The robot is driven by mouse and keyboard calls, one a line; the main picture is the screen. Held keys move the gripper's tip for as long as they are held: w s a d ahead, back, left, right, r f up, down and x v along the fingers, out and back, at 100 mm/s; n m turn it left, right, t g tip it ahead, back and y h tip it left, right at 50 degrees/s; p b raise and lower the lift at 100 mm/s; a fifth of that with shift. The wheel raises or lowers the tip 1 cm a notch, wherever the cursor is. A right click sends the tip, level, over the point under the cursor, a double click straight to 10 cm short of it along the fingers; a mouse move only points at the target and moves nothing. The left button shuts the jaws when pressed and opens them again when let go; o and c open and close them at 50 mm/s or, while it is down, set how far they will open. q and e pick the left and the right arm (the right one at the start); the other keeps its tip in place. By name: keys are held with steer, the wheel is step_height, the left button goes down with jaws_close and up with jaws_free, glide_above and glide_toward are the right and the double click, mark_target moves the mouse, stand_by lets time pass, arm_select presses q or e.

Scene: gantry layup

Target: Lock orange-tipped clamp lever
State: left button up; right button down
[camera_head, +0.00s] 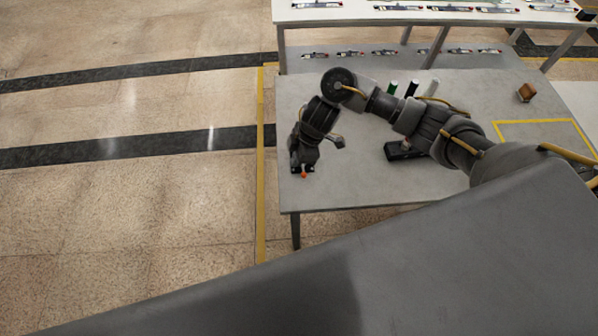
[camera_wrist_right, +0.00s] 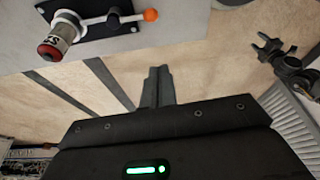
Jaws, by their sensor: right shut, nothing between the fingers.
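The clamp (camera_head: 296,169) sits at the left end of the grey table, partly hidden by my right gripper. Its orange tip (camera_head: 304,175) shows just below the gripper. In the right wrist view the clamp's black base plate (camera_wrist_right: 95,28) is at the top left. Its lever points right and ends in an orange ball (camera_wrist_right: 151,15). My right gripper (camera_wrist_right: 158,82) is shut and empty, with its fingertips below the orange ball in the picture and apart from it. In the head view my right gripper (camera_head: 303,158) is over the clamp.
A black device (camera_head: 402,151), green bottle (camera_head: 393,87) and brown block (camera_head: 526,92) are on the grey table (camera_head: 350,185). A white table (camera_head: 350,15) with several parts stands behind. A dark jointed part (camera_wrist_right: 285,60) is at the right.

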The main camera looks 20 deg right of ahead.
steer(key=x, duration=0.9)
steer(key=shift+f, duration=0.45)
steer(key=shift+s+d+r+p, duration=0.1)
steer(key=shift+d+r+p, duration=0.05)
steer(key=shift+d+p, duration=0.4)
steer(key=shift+s+d+r+p, duration=0.15)
steer(key=shift+d+p, duration=0.15)
steer(key=shift+d, duration=1)
steer(key=shift+a, duration=0.1)
